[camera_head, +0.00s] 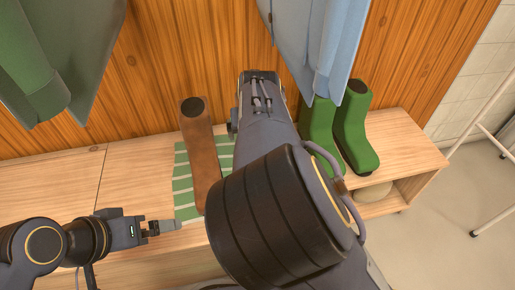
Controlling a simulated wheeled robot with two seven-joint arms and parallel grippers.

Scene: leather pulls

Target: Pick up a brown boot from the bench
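A brown boot (201,155) stands upright on a green-and-white striped mat (184,186) on the wooden bench (70,183). Its dark opening faces up, and my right arm hides part of its lower right side. My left gripper (168,226) is at the lower left, in front of the boot and apart from it, pointing right. Its fingers appear edge-on, so their gap cannot be judged. No second brown boot shows; my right arm covers the area to the right. My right arm reaches up the middle toward the wall, and its fingers do not show.
Two green boots (353,125) stand on the bench's right part. A green garment (70,55) and a light blue garment (318,40) hang above. A round pale object (374,192) sits in the shelf below. A white metal frame (485,115) stands right. The bench's left part is clear.

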